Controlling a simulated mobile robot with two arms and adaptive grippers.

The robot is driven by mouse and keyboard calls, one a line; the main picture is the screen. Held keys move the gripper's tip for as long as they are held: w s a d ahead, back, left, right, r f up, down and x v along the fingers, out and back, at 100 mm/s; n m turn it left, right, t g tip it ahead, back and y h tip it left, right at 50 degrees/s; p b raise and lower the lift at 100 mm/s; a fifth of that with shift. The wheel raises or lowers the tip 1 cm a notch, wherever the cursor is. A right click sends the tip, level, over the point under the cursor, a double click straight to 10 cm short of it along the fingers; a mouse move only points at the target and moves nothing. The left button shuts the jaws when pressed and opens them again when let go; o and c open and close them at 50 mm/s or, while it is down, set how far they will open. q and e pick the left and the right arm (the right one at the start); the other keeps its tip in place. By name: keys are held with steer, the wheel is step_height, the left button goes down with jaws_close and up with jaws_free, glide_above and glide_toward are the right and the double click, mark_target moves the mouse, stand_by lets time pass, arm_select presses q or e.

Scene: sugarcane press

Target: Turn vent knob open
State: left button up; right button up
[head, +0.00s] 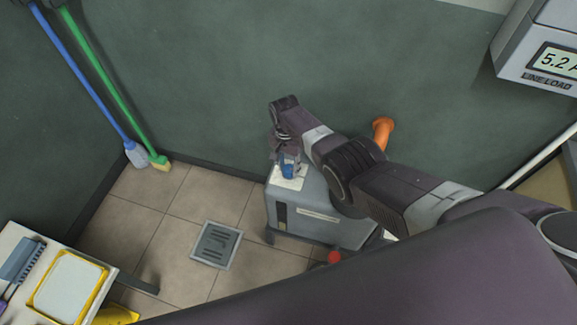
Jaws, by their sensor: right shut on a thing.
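A grey machine box (290,222) stands on the floor against the dark green wall. A blue knob (288,171) sits on a white plate (287,184) on its top. My right gripper (286,160) points down at the blue knob from above and is shut on it. The fingers are small and partly hidden by the wrist, and which way the knob is turned cannot be told. My left gripper is not in view.
An orange handle (382,128) rises behind my right arm, and a red knob (334,257) shows low beside the box. A floor drain (216,244) lies left of it. A blue broom (83,77) and a green broom (110,83) lean in the corner. A table edge (110,275) is at lower left.

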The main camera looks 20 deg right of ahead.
mark_target(287, 167)
steer(key=shift+w, duration=0.1)
steer(key=o, duration=1.2)
steer(key=shift+c, duration=0.2)
step_height(287, 167, up, 12)
steer(key=shift+a, duration=0.15)
steer(key=shift+w, duration=0.1)
